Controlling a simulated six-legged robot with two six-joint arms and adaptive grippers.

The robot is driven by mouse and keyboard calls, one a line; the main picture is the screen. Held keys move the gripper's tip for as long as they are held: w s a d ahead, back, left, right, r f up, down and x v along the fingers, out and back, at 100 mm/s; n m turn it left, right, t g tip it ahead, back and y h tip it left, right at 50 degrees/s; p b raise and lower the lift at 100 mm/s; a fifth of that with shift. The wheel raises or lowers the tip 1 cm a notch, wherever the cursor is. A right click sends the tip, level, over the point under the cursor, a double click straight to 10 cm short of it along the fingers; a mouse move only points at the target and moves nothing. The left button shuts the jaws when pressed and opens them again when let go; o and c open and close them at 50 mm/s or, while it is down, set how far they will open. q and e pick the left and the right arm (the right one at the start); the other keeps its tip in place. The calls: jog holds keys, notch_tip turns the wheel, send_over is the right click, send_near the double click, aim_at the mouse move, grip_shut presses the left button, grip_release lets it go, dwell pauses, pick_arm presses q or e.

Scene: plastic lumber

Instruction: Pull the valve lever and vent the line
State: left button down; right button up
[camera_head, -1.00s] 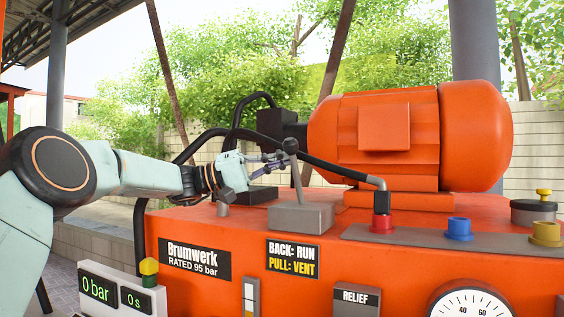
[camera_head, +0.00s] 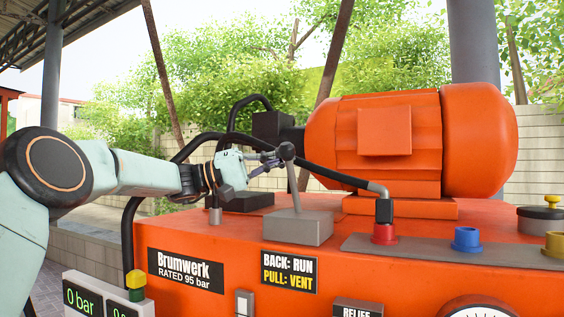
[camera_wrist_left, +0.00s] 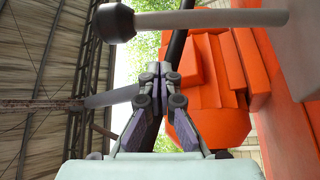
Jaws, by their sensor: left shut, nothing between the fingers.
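The valve lever is a thin grey rod (camera_head: 295,190) with a dark ball knob (camera_head: 287,150), nearly upright on a grey block (camera_head: 297,228). A sign (camera_head: 289,272) below it reads "BACK: RUN, PULL: VENT". My left gripper (camera_head: 274,160) reaches in from the left, level with the knob and close beside it. Its fingers are shut with nothing between them. In the left wrist view the shut fingertips (camera_wrist_left: 159,70) point toward the lever rod (camera_wrist_left: 205,21), which crosses in front with its knob (camera_wrist_left: 114,23). I cannot tell whether they touch. My right gripper is not visible.
An orange motor (camera_head: 410,140) fills the right behind the lever. Blue (camera_head: 466,240) and yellow (camera_head: 554,244) fittings stand farther right. The pressure display (camera_head: 84,298) reads 0 bar.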

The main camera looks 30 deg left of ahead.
pick_arm(q)
jog(key=v, duration=0.9)
jog(key=shift+s+a, duration=0.2)
jog(key=shift+a, duration=0.1)
